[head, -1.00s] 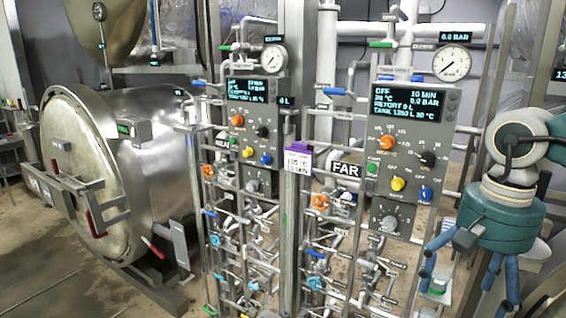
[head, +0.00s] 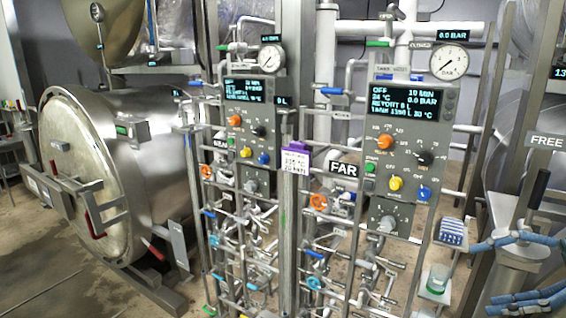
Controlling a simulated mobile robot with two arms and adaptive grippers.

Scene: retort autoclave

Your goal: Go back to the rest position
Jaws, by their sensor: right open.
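My right gripper (head: 482,277) is at the lower right edge of the head view. Its two blue fingers come in from the right and point left, one above the other. They are wide apart, with nothing between them. The gripper's body is cut off by the picture edge. My left gripper is out of view.
The near control panel (head: 402,148) and a farther panel (head: 248,135) stand among pipes and valves. A large steel retort (head: 85,165) is at left. A post with a black handle (head: 538,190) and a FREE sign (head: 546,141) are at right, near my gripper. Floor shows at lower left.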

